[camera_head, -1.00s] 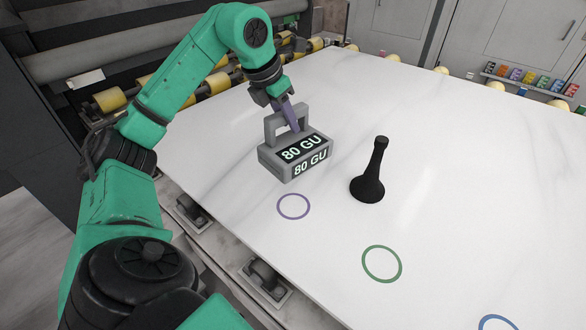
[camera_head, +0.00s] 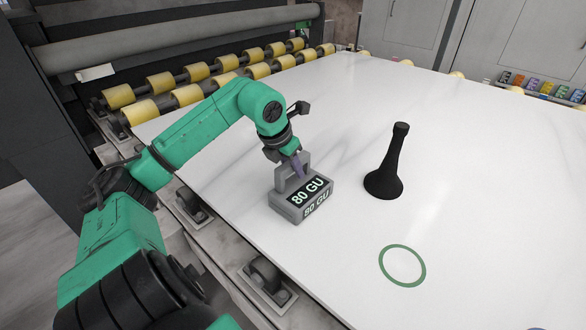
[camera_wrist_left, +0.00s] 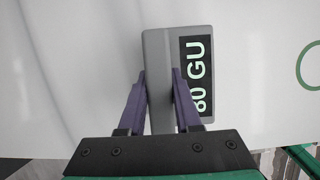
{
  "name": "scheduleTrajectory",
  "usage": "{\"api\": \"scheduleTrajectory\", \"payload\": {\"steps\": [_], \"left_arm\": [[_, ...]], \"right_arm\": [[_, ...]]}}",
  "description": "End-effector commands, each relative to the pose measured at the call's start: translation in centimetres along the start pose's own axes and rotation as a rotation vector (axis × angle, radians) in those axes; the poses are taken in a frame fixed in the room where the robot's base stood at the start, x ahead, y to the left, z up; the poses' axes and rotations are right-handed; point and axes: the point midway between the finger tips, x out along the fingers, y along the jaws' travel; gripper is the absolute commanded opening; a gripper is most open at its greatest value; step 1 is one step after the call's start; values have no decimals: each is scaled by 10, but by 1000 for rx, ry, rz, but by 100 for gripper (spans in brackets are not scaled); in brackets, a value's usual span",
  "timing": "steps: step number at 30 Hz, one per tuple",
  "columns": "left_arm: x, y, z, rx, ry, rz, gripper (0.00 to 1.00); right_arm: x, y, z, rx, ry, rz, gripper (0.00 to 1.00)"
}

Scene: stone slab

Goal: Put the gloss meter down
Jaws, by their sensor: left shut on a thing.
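The gloss meter (camera_head: 286,207) is a grey block with a loop handle and black displays reading "80 GU". In the head view it stands upright at the slab's left side, on or just above the stone; I cannot tell if it touches. My left gripper (camera_head: 296,165) comes from above and is shut on its handle. In the left wrist view the purple fingers (camera_wrist_left: 160,76) lie on both sides of the grey meter (camera_wrist_left: 158,45). My right gripper is out of view.
The pale stone slab (camera_head: 330,110) is mostly clear. A black flared, horn-shaped object (camera_head: 384,183) stands right of the meter. A green ring (camera_head: 420,262) is marked nearer the front. Yellow rollers (camera_head: 160,82) line the back left. Small coloured items (camera_head: 545,88) sit at the far right.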

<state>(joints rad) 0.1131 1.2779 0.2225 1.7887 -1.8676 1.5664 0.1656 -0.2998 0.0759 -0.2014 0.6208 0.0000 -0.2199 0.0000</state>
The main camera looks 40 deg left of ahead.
Motion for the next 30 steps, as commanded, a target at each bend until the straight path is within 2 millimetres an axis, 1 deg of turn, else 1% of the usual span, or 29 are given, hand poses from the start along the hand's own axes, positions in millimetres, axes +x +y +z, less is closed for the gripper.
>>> {"api": "scheduleTrajectory", "payload": {"steps": [7, 8, 9, 10, 18, 19, 22, 23, 26, 30], "left_arm": [[1, 0, 0, 1, -2, 1, 0], [1, 0, 0, 1, 1, 1, 44], [0, 0, 0, 1, 1, 1, 59], [0, 0, 0, 1, 1, 1, 62], [0, 0, 0, 1, 1, 1, 62], [-2, 0, 1, 1, 1, 1, 62], [-9, 1, 0, 1, 0, 5, 62], [-14, 1, 0, 1, -1, 4, 62], [-37, 1, 0, 3, -3, 6, 62], [-78, 1, 0, 1, -4, 7, 62]], "right_arm": [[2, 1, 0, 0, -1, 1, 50], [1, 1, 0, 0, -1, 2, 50], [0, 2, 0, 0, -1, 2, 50], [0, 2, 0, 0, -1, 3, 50], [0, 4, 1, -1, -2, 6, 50], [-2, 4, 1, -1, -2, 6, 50], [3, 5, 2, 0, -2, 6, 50], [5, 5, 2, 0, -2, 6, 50], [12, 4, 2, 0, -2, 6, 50], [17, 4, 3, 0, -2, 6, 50]]}}
